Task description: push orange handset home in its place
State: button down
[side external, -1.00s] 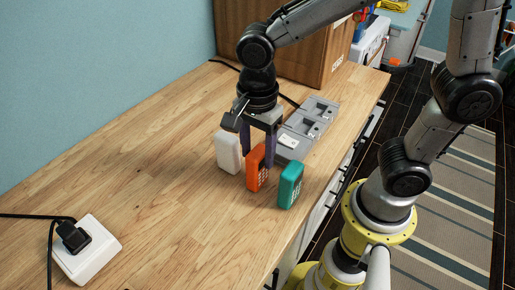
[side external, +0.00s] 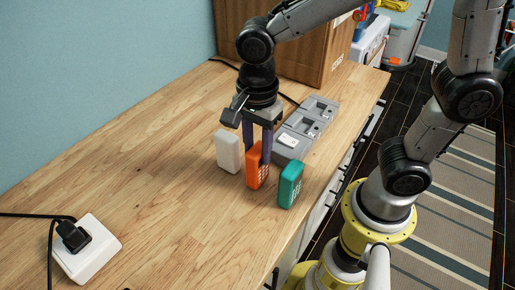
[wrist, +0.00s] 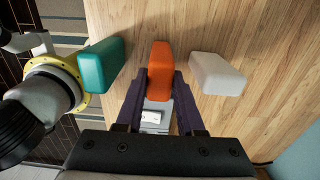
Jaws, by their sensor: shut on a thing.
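The orange handset (side external: 256,171) stands upright on the wooden counter, between a white handset (side external: 228,152) on its left and a teal handset (side external: 290,185) on its right. My gripper (side external: 257,160) is above it with both fingers down, shut on its upper part. In the wrist view the orange handset (wrist: 161,68) sits between the two fingertips (wrist: 162,76). The grey charging dock (side external: 305,126) with numbered bays lies just behind the handsets. Its near end is partly hidden by my gripper.
The white handset (wrist: 217,74) and teal handset (wrist: 103,63) stand close on either side in the wrist view. A large cardboard box (side external: 285,45) stands behind the dock. A white socket block (side external: 88,250) with a black plug is at front left. The counter's left middle is clear.

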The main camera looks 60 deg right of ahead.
jog(key=shift+r, duration=2.7)
jog(key=n, duration=0.2)
jog(key=shift+r+n, duration=0.2)
jog(key=shift+n, duration=0.2)
jog(key=w+d+r, duration=0.1)
jog(key=d, duration=0.9)
jog(key=w+d+r, duration=0.2)
jog(key=d, duration=0.8)
jog(key=s+d+m, duration=0.3)
jog(key=s+d, duration=0.1)
jog(key=d, duration=0.5)
jog(key=shift+a+f, duration=0.15)
jog(key=shift+f, duration=1.05)
jog(key=shift+a+f, duration=0.1)
jog(key=shift+f, duration=1.05)
jog(key=shift+f, duration=1)
